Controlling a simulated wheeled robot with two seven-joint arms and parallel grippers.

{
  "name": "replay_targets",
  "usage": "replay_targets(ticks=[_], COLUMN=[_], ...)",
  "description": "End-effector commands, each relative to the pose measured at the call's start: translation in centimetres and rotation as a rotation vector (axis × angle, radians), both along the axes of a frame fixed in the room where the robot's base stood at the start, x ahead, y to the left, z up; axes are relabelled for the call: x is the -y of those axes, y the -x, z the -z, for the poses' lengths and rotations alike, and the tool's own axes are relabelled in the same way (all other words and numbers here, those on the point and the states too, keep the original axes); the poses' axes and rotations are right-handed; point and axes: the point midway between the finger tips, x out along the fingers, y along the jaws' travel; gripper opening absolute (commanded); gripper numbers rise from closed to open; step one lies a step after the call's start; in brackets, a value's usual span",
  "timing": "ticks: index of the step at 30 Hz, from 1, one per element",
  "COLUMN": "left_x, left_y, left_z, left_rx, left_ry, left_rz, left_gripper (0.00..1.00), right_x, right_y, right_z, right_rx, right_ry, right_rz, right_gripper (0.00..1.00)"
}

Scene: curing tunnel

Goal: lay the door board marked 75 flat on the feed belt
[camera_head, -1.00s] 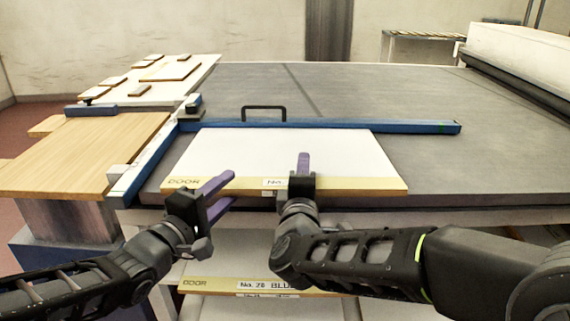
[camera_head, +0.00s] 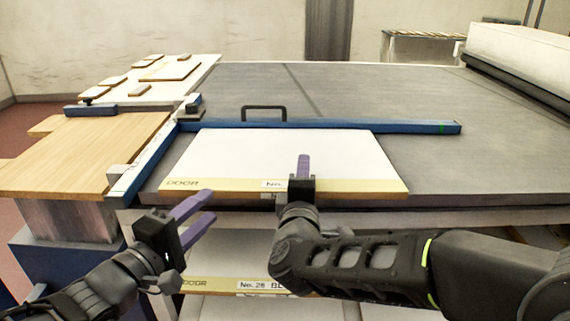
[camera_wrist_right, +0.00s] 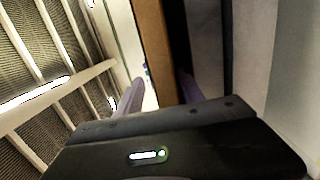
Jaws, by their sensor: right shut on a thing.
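A white door board (camera_head: 285,155) with a yellow front strip lies on the grey feed belt (camera_head: 430,160), close to its front edge. The strip reads "DOOR" and "No."; my right gripper hides the number. My right gripper (camera_head: 303,172) is shut on the middle of the board's front edge. In the right wrist view the board's brown edge (camera_wrist_right: 155,50) stands between the fingers of the right gripper (camera_wrist_right: 160,97). My left gripper (camera_head: 202,212) is open and empty, in front of and below the board's left front corner, apart from it.
A blue fence bar (camera_head: 400,127) with a black handle (camera_head: 264,112) lies behind the board. A wooden side table (camera_head: 80,155) is at left. Below the belt, another board (camera_head: 235,262) reads "No. 28". The belt's right part is clear.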

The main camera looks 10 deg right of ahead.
Motion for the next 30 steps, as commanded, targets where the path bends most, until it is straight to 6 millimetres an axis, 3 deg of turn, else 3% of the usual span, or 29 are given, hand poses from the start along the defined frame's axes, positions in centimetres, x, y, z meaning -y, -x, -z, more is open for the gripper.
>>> replay_targets(ticks=[15, 20, 28, 30], left_x=[0.0, 0.0, 0.0, 0.0], left_y=[0.0, 0.0, 0.0, 0.0], left_z=[0.0, 0.0, -0.1, -0.1], left_rx=[0.000, 0.000, 0.001, 0.001], left_ry=[0.000, 0.000, 0.001, 0.001], left_rz=[0.000, 0.000, 0.000, 0.000], left_gripper=[0.38, 0.38, 0.38, 0.44], right_x=[-2.5, -2.8, -2.8, -2.8], right_y=[9.2, 10.4, 10.5, 10.5], right_z=[-0.2, -0.2, -0.2, -0.2], right_rx=[0.005, 0.004, 0.004, 0.004], right_ry=[-0.003, 0.000, 0.000, 0.000], right_rz=[-0.004, -0.003, -0.002, -0.002], right_gripper=[0.38, 0.38, 0.38, 0.38])
